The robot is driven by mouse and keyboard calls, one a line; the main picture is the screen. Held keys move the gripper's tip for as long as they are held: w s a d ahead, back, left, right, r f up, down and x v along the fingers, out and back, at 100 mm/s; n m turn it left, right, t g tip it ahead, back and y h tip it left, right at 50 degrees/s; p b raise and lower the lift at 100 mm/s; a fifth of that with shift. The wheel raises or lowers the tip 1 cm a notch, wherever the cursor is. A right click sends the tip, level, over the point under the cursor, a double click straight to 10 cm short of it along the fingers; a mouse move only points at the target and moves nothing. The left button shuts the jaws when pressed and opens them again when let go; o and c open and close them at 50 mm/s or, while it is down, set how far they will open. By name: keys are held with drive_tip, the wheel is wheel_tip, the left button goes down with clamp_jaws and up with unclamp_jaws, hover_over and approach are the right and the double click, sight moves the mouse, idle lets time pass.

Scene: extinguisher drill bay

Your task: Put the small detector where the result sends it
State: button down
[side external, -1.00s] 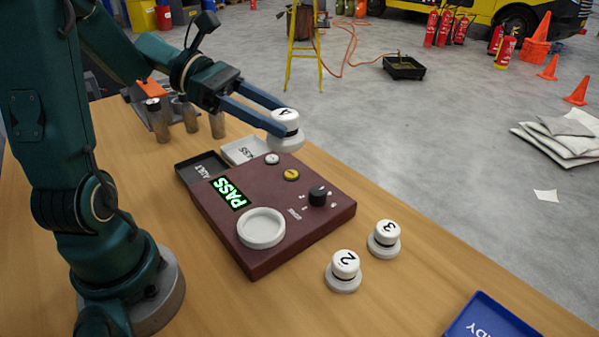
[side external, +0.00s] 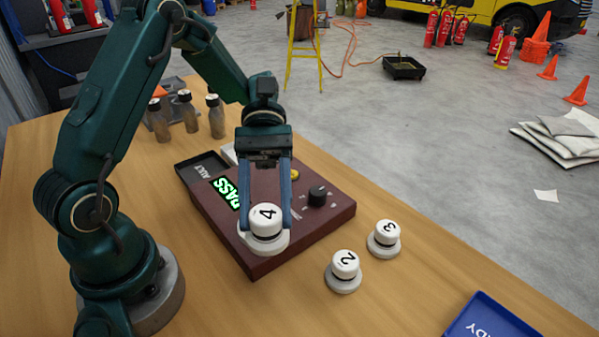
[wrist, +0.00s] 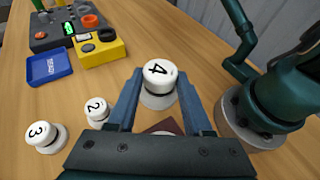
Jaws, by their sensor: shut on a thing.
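My gripper (side external: 266,222) is shut on a small white detector marked 4 (side external: 265,217), upright between the blue fingers. It also shows in the wrist view (wrist: 158,74). It is over the round white ring of the maroon tester (side external: 325,222) and hides most of that ring; I cannot tell whether it touches. The tester's green display (side external: 226,192) reads PASS, partly covered by a finger. A dark FAULT tray (side external: 200,168) lies behind the tester.
Detectors marked 2 (side external: 344,270) and 3 (side external: 385,238) stand right of the tester. A blue READY tray (side external: 490,318) lies at the front right. Several bottles (side external: 186,110) stand at the back left. In the wrist view, a yellow-and-grey device (wrist: 97,48) stands beyond the blue tray.

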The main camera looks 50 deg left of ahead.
drive_tip(key=x, duration=0.4)
drive_tip(key=w+f+x, duration=0.1)
drive_tip(key=x, duration=0.3)
drive_tip(key=w+x, duration=0.1)
drive_tip(key=x, duration=0.3)
drive_tip(key=shift+d+f, duration=0.45)
drive_tip(key=shift+d, duration=0.05)
drive_tip(key=shift+f, duration=2.05)
drive_tip(key=shift+c, duration=1.6)
unclamp_jaws()
drive_tip(key=shift+w+f, duration=0.1)
